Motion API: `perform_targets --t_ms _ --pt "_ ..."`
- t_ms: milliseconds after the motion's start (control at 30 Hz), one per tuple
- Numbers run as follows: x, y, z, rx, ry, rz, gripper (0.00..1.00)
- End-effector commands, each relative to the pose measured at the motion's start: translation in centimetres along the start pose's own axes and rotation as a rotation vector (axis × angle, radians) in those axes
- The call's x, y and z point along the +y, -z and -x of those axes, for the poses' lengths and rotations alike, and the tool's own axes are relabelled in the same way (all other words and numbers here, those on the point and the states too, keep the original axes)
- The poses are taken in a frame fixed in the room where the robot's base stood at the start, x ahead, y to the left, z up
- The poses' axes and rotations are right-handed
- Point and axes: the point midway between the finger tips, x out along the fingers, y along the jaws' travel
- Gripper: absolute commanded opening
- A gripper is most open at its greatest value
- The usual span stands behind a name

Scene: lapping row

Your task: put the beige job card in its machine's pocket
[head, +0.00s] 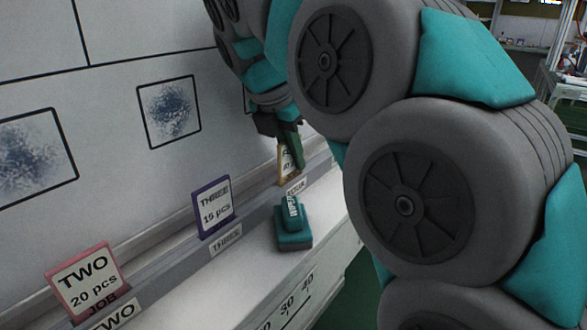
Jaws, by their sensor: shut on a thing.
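The beige job card (284,168) is upright, partly covered by my gripper (290,152). Only part of its printed face shows, and the text is too small and covered to read in full. My gripper points down and is shut on the card. The card is at the ledge just above a label that seems to read FOUR (296,187). I cannot tell whether its lower edge is inside a pocket or just in front of it.
A purple-framed card, THREE 15 pcs (214,207), and a pink-framed card, TWO 20 pcs (86,282), stand along the ledge to the left. A teal block marked WIPES (293,239) sits on the white surface in front. My arm hides much of the right.

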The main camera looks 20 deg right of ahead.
Motion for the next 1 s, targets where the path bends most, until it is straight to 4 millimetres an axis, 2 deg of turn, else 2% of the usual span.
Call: perform_targets --t_ms 33,433,467,700,1000 --pt "0.02 0.19 -0.46 -0.001 -0.001 0.000 0.00" --pt "-0.06 0.15 -0.38 0.000 0.001 -0.001 0.00" --pt "-0.03 0.16 -0.41 0.000 0.000 -0.001 0.13" --pt "-0.01 0.17 -0.43 0.000 0.000 -0.001 0.39" --pt "0.00 0.15 -0.39 0.000 0.000 -0.001 0.39"
